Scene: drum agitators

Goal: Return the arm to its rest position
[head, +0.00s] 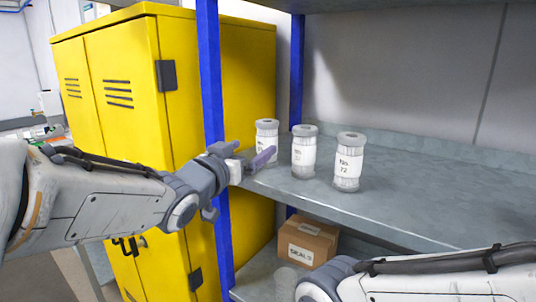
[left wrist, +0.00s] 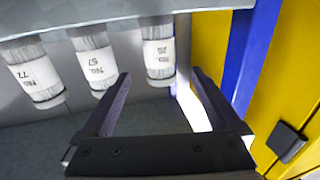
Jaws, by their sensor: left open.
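My left arm comes in from the left in the head view, raised in front of the shelf's blue post. Its left gripper (head: 262,158) is at the shelf's left end, close to the leftmost jar. In the left wrist view the left gripper (left wrist: 161,74) is open, its dark fingers apart with nothing held between them. My right arm (head: 430,282) crosses the lower right of the head view; its gripper is not seen.
Three grey labelled jars stand on the grey shelf (head: 430,205): left (head: 267,130), middle (head: 304,150) and right, No. 72 (head: 348,160). A yellow cabinet (head: 120,90) and blue post (head: 211,80) stand left. A cardboard box (head: 307,242) sits below. The shelf's right side is clear.

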